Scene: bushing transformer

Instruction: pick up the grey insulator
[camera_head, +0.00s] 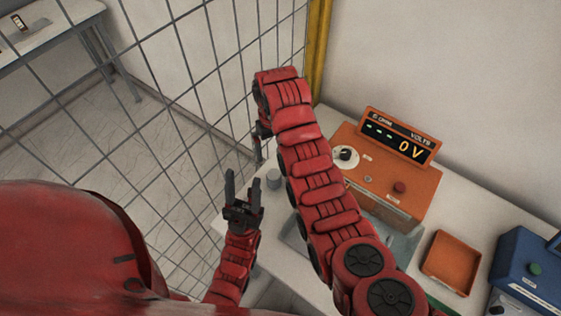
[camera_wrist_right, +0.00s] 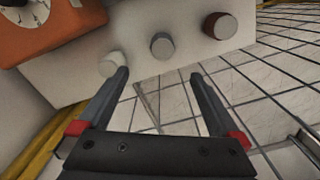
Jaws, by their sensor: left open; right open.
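The grey insulator (camera_wrist_right: 161,46) is a short cylinder with a flat pale end in the right wrist view. It stands between a whitish one (camera_wrist_right: 112,64) and a brown-red one (camera_wrist_right: 220,26) on a white surface. My right gripper (camera_wrist_right: 162,75) is open, its fingertips short of the grey insulator, which appears in the gap between them. In the head view a small grey cylinder (camera_head: 273,179) shows at the table's left side; the other two are not seen there. My right gripper (camera_head: 258,150) is partly hidden behind its arm. My left gripper (camera_head: 243,188) is open and empty, left of that cylinder.
An orange voltage box (camera_head: 385,180) reading 0 V, an orange tray (camera_head: 451,262) and a blue box (camera_head: 528,268) stand on the white table (camera_head: 460,205). A wire mesh fence (camera_head: 190,80) and yellow post (camera_head: 317,45) rise close beside my right gripper.

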